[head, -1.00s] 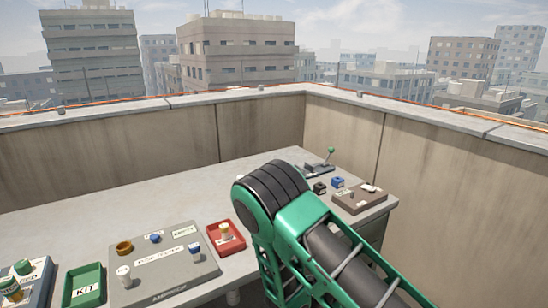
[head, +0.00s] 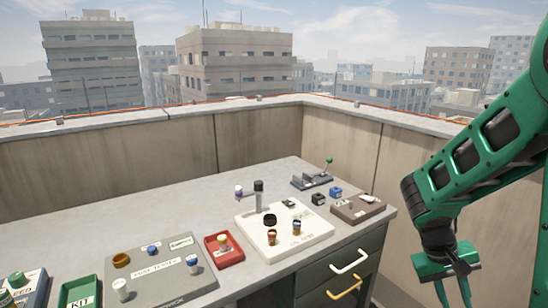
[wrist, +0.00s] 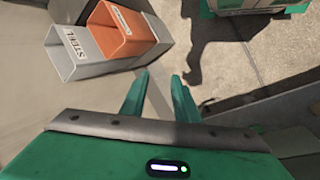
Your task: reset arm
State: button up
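My gripper (head: 456,283) hangs at the right of the head view, beyond the right end of the counter, pointing down. Its two green fingers are apart with nothing between them. In the wrist view the gripper (wrist: 160,84) shows the same open fingers above the floor. My green arm reaches in from the right edge of the head view.
The counter (head: 180,207) holds a grey tester panel (head: 150,285), red tray (head: 224,250), green kit tray (head: 79,292), white board (head: 285,236) and brown block (head: 357,210). Drawers with handles (head: 349,262) face front. Grey and orange bins (wrist: 122,35) stand below my gripper.

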jog(key=s+a+r+m+t+y, duration=0.1)
jog(key=s+r+m+y, duration=0.1)
jog(key=s+r, duration=0.3)
jog(key=s+a+r+m+y, duration=0.1)
jog(key=s+r+m+y, duration=0.1)
jog(key=s, duration=0.9)
notch_tip(320, 180, up, 3)
jog(key=shift+a+f+t+y, duration=0.15)
jog(key=shift+a+t+y, duration=0.2)
jog(key=shift+y, duration=0.35)
jog(key=shift+d, duration=0.1)
jog(key=shift+w+f, duration=0.25)
jog(key=shift+w, duration=0.3)
